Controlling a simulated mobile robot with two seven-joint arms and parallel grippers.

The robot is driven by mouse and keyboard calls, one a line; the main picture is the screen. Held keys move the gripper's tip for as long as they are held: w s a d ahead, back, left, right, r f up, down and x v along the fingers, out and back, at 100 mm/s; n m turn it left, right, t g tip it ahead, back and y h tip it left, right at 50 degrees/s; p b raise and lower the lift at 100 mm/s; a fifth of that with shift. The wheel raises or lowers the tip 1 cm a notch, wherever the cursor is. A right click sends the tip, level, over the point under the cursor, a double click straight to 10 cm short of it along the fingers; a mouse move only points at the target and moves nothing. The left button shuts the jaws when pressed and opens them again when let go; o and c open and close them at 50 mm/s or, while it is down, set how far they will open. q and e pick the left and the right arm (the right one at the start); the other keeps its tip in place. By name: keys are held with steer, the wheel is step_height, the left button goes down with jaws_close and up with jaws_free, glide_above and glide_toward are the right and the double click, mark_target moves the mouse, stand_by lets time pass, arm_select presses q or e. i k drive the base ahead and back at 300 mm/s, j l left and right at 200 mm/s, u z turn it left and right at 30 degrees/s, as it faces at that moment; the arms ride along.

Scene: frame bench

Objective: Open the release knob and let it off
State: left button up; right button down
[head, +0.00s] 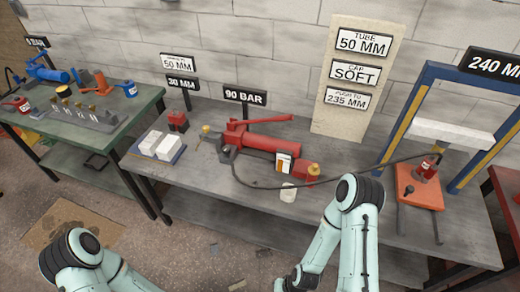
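A red hand pump (262,143) lies on the middle bench with its red lever (262,121) above it. A small yellow knob (206,129) on a stem is at the pump's left end. A yellow cap (314,168) tops a red part at its right end. I cannot tell for certain which is the release knob, nor how far it is turned. A dark hose (345,172) runs from the pump to a red cylinder (427,168) in the blue press frame (403,118). Arm links show low in the picture; neither gripper's fingers are visible.
A sign board (350,120) stands behind. A green bench (75,135) is at left. The bench's front left is clear.

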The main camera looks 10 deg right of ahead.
mark_target(226, 151)
steer(key=i+j+z, duration=0.1)
steer(key=j, duration=0.3)
steer(key=i+j+z, duration=0.1)
steer(key=j, duration=0.3)
steer(key=i+j+z, duration=0.1)
steer(key=i+j, duration=0.15)
steer(key=j, duration=0.15)
steer(key=i+j+z, duration=0.15)
steer(key=j, duration=0.3)
